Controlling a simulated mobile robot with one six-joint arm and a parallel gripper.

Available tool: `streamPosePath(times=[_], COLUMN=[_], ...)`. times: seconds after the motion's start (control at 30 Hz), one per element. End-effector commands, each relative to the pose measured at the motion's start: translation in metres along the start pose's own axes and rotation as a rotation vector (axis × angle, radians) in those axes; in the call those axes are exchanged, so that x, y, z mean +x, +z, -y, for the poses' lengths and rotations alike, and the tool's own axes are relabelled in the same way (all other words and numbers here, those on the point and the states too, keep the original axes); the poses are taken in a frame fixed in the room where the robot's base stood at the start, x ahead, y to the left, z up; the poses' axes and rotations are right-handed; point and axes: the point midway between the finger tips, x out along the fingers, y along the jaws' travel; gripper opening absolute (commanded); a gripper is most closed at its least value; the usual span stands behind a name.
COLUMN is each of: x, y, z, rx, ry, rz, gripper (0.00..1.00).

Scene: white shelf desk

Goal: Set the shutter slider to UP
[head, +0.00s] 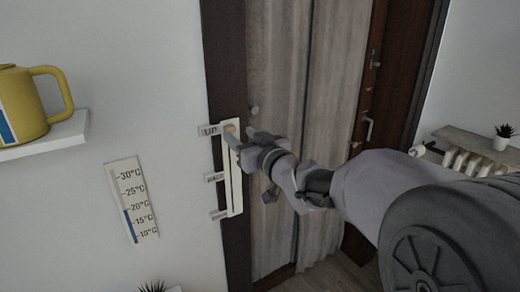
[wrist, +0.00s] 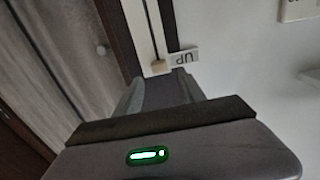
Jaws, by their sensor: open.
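The shutter slider is a white upright panel (head: 236,192) on the dark door frame. It carries an UP label (head: 209,130) at the top, a HALF label (head: 213,177) at mid-height and a lower label too small to read. Its beige knob (wrist: 159,67) sits beside the UP label (wrist: 184,57) in the wrist view, at the end of a dark slot. My gripper (head: 241,136) is at the panel's upper end, fingers open and pointing at the knob. In the wrist view my gripper (wrist: 161,88) shows just short of the knob; contact cannot be told.
A thermometer (head: 132,201) hangs on the wall at left. A yellow mug (head: 22,105) stands on a white shelf (head: 55,136). Grey curtains (head: 305,80) hang right of the panel. A radiator (head: 475,160) and small plant (head: 505,131) are far right.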

Motion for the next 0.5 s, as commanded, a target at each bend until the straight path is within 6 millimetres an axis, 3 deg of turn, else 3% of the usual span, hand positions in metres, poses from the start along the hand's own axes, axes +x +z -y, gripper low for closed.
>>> streamPosePath(times=[0.1, 0.3, 0.5], x=[-0.041, -0.097, -0.121], y=[-0.002, -0.002, -0.001], z=[-0.001, -0.001, 0.000], rx=[-0.001, 0.000, 0.000], ry=[0.003, 0.003, 0.001], rz=[-0.001, -0.001, -0.001], gripper=[0.47, 0.47, 0.47])
